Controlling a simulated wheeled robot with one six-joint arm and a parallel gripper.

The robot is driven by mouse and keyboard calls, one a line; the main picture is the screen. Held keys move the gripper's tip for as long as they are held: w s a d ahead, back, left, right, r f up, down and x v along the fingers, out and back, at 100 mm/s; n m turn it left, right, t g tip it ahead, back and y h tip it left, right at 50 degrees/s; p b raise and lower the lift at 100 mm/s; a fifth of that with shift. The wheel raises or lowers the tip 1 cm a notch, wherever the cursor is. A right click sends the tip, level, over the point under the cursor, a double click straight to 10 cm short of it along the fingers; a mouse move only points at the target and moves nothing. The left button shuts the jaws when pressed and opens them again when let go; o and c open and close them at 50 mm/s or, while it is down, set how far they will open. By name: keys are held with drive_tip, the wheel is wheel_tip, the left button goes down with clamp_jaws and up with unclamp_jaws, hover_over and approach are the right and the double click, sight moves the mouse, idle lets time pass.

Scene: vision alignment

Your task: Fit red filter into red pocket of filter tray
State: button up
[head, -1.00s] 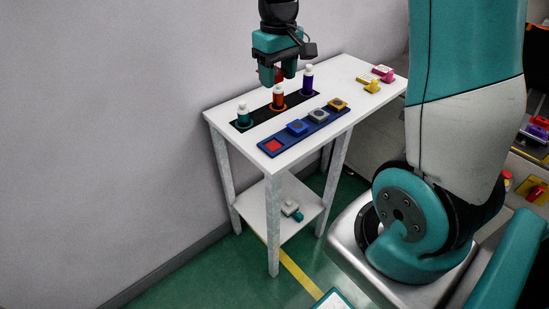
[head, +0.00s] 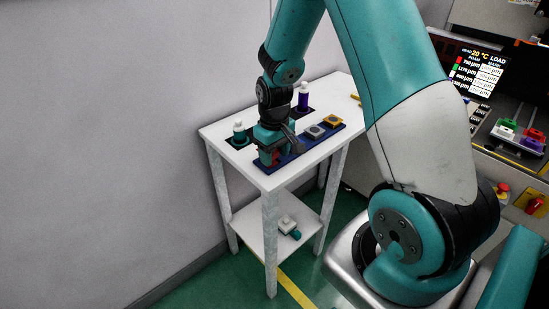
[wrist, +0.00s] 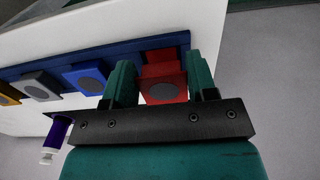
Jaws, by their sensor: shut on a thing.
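My gripper (head: 268,160) is low over the left end of the blue filter tray (head: 290,164) on the white table. In the wrist view its two teal fingers (wrist: 161,88) are shut on the red filter (wrist: 165,92), which has a dark round centre. The filter is at the end of the tray (wrist: 120,50), where the red pocket is. A red patch shows just beyond the filter, against the tray. I cannot tell whether the filter is seated or just above the pocket. In the head view the gripper hides most of the filter and the pocket.
Blue (wrist: 85,77), grey (head: 314,132) and yellow (head: 332,122) filters sit in the tray beside the gripper. A green bottle (head: 239,131) and a purple bottle (head: 303,100) stand behind the tray. A wall is close behind the table.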

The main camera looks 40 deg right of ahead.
sight(274, 153)
drive_tip(key=shift+f, duration=0.9)
drive_tip(key=shift+c, duration=0.4)
drive_tip(key=o, duration=1)
drive_tip(key=shift+c, duration=0.2)
wheel_tip(274, 153, up, 12)
drive_tip(key=s+a+r+n+y, duration=0.1)
drive_tip(key=s+a+r+n, duration=0.1)
drive_tip(key=s+a+r, duration=0.35)
drive_tip(key=s+a+r+n+y, duration=0.1)
drive_tip(key=s+a+r, duration=0.1)
drive_tip(key=a, duration=0.6)
drive_tip(key=s+a+r+n, duration=0.1)
drive_tip(key=s+a, duration=0.2)
drive_tip(key=s, duration=0.1)
drive_tip(key=s+a+r+n+y, duration=0.1)
drive_tip(key=s+a, duration=0.2)
drive_tip(key=s, duration=0.1)
drive_tip(key=s+a+r+n+y, duration=0.1)
drive_tip(key=s+a, duration=0.2)
drive_tip(key=s, duration=0.1)
drive_tip(key=shift+s+r+n, duration=0.2)
drive_tip(key=shift+s+n, duration=0.1)
drive_tip(key=shift+s, duration=0.1)
drive_tip(key=shift+r, duration=0.1)
